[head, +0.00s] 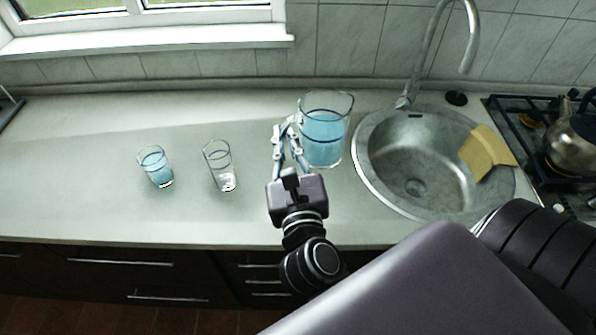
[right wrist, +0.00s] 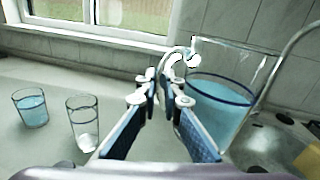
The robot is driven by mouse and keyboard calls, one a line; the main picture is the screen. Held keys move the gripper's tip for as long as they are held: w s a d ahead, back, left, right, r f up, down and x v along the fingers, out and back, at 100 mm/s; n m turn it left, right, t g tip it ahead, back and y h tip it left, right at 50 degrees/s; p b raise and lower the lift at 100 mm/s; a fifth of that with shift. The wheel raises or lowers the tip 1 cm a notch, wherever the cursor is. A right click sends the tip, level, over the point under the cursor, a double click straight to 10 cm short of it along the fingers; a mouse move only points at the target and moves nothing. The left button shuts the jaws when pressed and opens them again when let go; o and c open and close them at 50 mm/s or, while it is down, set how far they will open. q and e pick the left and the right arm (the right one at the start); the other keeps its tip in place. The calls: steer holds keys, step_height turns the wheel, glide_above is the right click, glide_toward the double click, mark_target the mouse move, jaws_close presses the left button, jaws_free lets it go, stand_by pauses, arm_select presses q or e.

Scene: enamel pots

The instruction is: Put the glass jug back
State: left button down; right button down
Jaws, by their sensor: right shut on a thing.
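The glass jug (head: 324,135) holds blue liquid and is upright, left of the sink. It also shows at the right in the right wrist view (right wrist: 222,105). My right gripper (head: 287,135) is at the jug's left side, its fingers closed on the jug's handle. In the right wrist view the fingertips (right wrist: 168,85) meet at the pale handle (right wrist: 182,58). I cannot tell whether the jug's base touches the counter. A glass with blue liquid (head: 156,168) and a nearly empty clear glass (head: 221,168) stand to the left. My left gripper is not in view.
A round metal sink (head: 366,180) with a tap (head: 425,50) lies right of the jug. A yellow cloth (head: 487,152) hangs over its rim. A kettle (head: 574,140) stands on the hob at the far right. The counter (head: 70,175) is clear at the left.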

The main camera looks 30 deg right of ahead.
steer(key=shift+f+b, duration=2.4)
steer(key=shift+f, duration=5.5)
steer(key=shift+f, duration=0.1)
steer(key=c, duration=2.5)
jaws_free()
steer(key=shift+f, duration=0.15)
steer(key=o, duration=0.4)
